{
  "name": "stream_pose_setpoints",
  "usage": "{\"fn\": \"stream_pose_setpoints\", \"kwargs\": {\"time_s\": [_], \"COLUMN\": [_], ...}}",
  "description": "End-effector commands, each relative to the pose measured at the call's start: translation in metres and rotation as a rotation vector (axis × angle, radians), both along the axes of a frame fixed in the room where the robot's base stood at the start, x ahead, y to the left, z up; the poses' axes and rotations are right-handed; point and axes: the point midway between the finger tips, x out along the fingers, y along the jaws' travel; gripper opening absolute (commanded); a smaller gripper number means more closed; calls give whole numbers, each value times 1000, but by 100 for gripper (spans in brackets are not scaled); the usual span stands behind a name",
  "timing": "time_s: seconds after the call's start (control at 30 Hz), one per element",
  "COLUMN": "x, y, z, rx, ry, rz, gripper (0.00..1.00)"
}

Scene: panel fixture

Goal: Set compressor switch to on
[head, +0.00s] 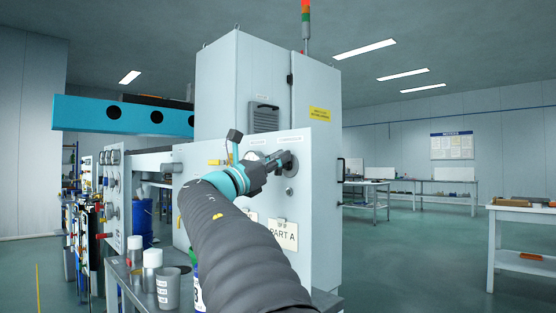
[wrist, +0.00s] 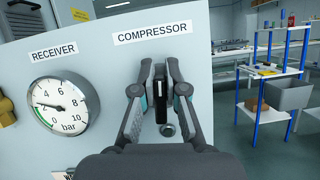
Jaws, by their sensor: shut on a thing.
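The compressor switch (wrist: 160,88) is a dark handle on the pale panel, below the COMPRESSOR label (wrist: 150,33) in the wrist view. My gripper (wrist: 161,82) is shut on it, with one finger on each side of the handle. In the wrist view the handle looks about upright; the fingers hide much of it and any position marks. In the head view my gripper (head: 283,160) reaches the panel face at the round grey switch plate (head: 291,166), and the handle is not clear there.
A RECEIVER pressure gauge (wrist: 62,107) sits left of the switch. A small round metal fitting (wrist: 167,130) is just below it. Beakers and bottles stand on a bench (head: 130,290) at lower left. A yellow valve handle (head: 216,162) is left of my arm.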

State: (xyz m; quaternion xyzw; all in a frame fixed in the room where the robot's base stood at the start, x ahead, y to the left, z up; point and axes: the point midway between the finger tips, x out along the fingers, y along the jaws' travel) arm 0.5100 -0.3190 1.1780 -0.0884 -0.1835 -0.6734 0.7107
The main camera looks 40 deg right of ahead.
Motion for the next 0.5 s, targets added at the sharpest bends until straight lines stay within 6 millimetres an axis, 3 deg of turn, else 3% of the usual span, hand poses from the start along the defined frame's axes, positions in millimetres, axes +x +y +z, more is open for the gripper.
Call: {"fn": "stream_pose_setpoints", "kwargs": {"time_s": [0.5], "x": [-7], "y": [0], "z": [-2], "rx": [36], "ry": [-462], "rz": [0], "gripper": [0]}}
